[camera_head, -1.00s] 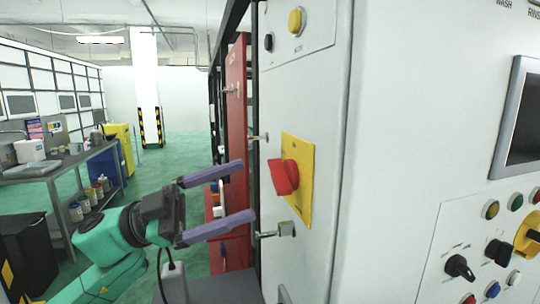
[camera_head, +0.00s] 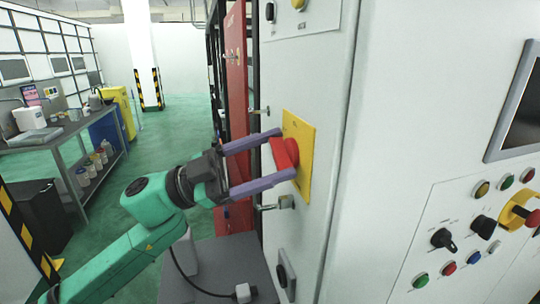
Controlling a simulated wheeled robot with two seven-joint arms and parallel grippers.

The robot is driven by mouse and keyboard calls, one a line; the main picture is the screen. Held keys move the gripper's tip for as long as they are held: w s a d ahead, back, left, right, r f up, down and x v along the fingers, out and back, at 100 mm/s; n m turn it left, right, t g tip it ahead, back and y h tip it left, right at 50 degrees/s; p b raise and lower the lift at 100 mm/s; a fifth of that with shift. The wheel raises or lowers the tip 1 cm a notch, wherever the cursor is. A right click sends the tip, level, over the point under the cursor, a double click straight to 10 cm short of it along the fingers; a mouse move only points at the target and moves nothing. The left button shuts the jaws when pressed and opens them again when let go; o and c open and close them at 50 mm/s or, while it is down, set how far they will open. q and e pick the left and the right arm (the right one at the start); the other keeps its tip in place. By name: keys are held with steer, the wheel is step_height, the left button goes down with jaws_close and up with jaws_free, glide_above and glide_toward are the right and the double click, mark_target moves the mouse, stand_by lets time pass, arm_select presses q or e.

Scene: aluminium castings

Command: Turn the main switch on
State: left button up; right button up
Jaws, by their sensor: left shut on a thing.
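The main switch is a red rotary handle (camera_head: 285,152) on a yellow plate (camera_head: 303,160), on the narrow side of the white cabinet. My left gripper (camera_head: 284,155) reaches in from the left, with its two purple fingers on either side of the red handle, one above and one below. It is shut on the handle, and the fingertips come close to the yellow plate. The handle is partly hidden by the fingers. My right gripper is not in view.
The cabinet front (camera_head: 410,120) carries a screen (camera_head: 518,115) and several buttons and knobs at right. A metal latch (camera_head: 284,202) sticks out just below the switch. A red cabinet (camera_head: 236,80) stands behind. A workbench (camera_head: 60,137) is at far left, with open green floor between.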

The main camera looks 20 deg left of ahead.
arm_select(q)
steer(key=shift+m, duration=0.3)
steer(key=m+g, duration=0.1)
steer(key=m, duration=0.2)
steer(key=m+g+p, duration=0.1)
steer(key=m, duration=0.2)
steer(key=shift+r+m+g+y, duration=0.15)
steer(key=shift+m+g+y, duration=0.25)
steer(key=m+g, duration=0.1)
steer(key=m, duration=0.2)
steer(key=shift+m+y+p, duration=0.3)
steer(key=shift+y, duration=0.1)
steer(key=shift+m+y, duration=0.5)
steer(key=shift+m, duration=0.7)
steer(key=o, duration=1.2)
